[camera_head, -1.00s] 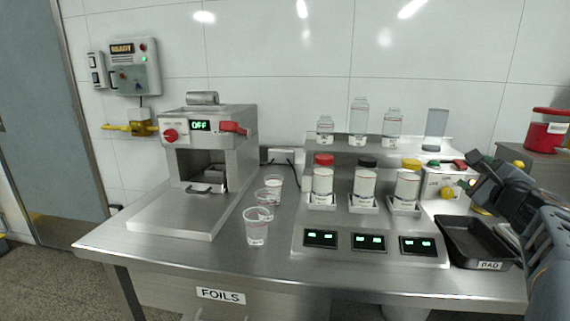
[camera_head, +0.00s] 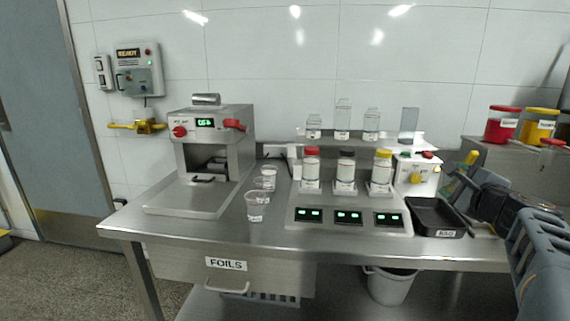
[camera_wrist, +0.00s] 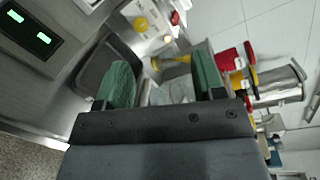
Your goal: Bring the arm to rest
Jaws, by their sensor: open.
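My gripper (camera_head: 458,176) is at the right of the head view, at the end of my dark arm, over the right end of the steel bench (camera_head: 300,243). In the wrist view its two green fingertips (camera_wrist: 163,80) stand wide apart with nothing held between them. I cannot tell the exact gap between gripper and tray.
A white box with a yellow knob (camera_head: 416,175) stands near my gripper. Left of it is a stand with capped jars (camera_head: 346,170). Clear cups (camera_head: 257,207) and a steel machine (camera_head: 212,150) stand further left. Red and yellow tubs (camera_head: 502,125) are at the right.

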